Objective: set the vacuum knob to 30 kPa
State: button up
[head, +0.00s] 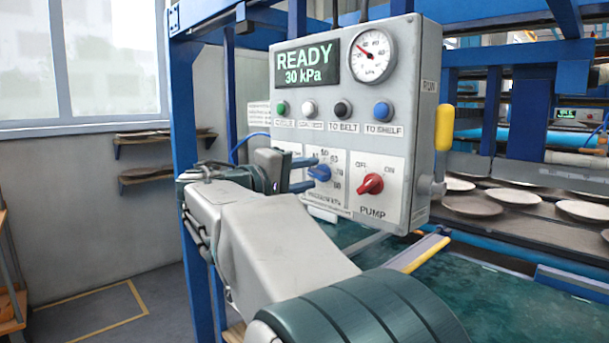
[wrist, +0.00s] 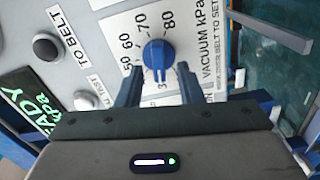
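The blue vacuum knob (head: 319,172) is on the white scale plate of the grey control box (head: 428,100). In the wrist view the knob (wrist: 158,53) has its grip bar pointing down, toward a partly hidden label that seems to start with 3. The labels 50, 60, 70 and 80 show around its left and top. The display (head: 308,67) reads READY, 30 kPa. My gripper (head: 313,173) is at the knob from the left. In the wrist view its two blue fingers (wrist: 158,80) stand apart, one either side of the grip bar, with visible gaps.
The red pump knob (head: 371,183) is close to the right of the vacuum knob. Several buttons sit above, and a round gauge (head: 372,55) is at the top right. A yellow handle (head: 444,128) sticks out on the box's right side. Blue frame posts stand around the box.

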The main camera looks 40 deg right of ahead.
jog(key=s+a, duration=0.1)
jog(key=a, duration=1.2)
jog(key=shift+a+p, duration=0.35)
jog(key=shift+a, duration=0.05)
jog(key=shift+s, duration=0.1)
